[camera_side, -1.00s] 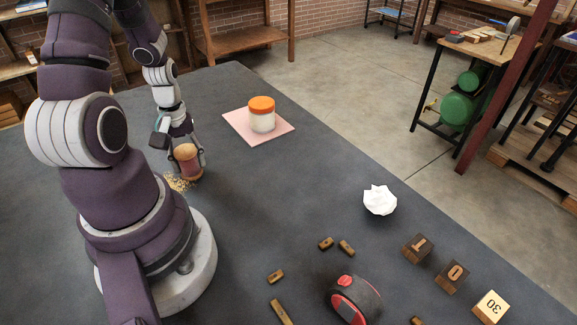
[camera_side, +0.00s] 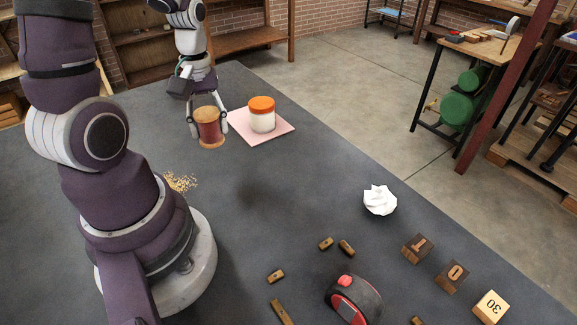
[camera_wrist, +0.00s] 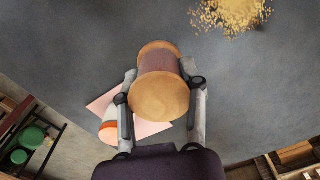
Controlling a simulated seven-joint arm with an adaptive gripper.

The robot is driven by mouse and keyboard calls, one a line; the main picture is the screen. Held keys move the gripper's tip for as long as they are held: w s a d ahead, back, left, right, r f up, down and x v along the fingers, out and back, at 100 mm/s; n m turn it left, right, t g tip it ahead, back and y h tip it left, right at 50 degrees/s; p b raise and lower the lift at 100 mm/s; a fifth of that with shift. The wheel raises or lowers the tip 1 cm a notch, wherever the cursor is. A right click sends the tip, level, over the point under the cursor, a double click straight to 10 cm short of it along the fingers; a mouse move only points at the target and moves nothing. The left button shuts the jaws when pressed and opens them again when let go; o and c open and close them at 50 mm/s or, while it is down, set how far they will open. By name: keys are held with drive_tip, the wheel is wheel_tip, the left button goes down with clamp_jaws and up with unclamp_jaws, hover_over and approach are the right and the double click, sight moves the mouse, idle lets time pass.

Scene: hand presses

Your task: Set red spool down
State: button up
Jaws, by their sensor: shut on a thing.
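The red spool (camera_side: 208,127) has pale wooden ends and a dark red middle. My gripper (camera_side: 208,122) is shut on it, one finger on each side, and holds it upright above the dark table. The spool (camera_wrist: 160,84) also sits between both fingers of my gripper (camera_wrist: 160,88) in the wrist view. In the side view it appears just left of a pink square mat (camera_side: 281,133). A white jar with an orange lid (camera_side: 261,114) stands on that mat. In the wrist view the jar (camera_wrist: 109,130) is partly hidden by my finger.
A pile of sawdust-like crumbs (camera_side: 181,182) lies on the table (camera_side: 270,190) near my base. Crumpled white paper (camera_side: 379,200), a red and black tape measure (camera_side: 352,300), small wooden blocks (camera_side: 347,247) and numbered cubes (camera_side: 452,277) lie toward the front right. The middle of the table is clear.

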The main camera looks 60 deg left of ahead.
drive_tip(key=shift+m, duration=0.8)
drive_tip(key=w+d+f, duration=0.1)
drive_tip(key=w+d, duration=0.1)
drive_tip(key=d, duration=0.1)
drive_tip(key=w+d+f, duration=0.1)
drive_tip(key=w+d, duration=0.1)
drive_tip(key=d, duration=0.2)
drive_tip(key=w+d+f, duration=0.1)
drive_tip(key=w+d, duration=0.1)
drive_tip(key=d, duration=0.1)
drive_tip(key=shift+w+d+f, duration=0.15)
drive_tip(key=shift+d+f, duration=0.05)
hover_over(328, 157)
drive_tip(key=shift+f, duration=2.45)
drive_tip(key=o, duration=1.1)
drive_tip(key=shift+f, duration=0.1)
drive_tip(key=shift+c, duration=0.2)
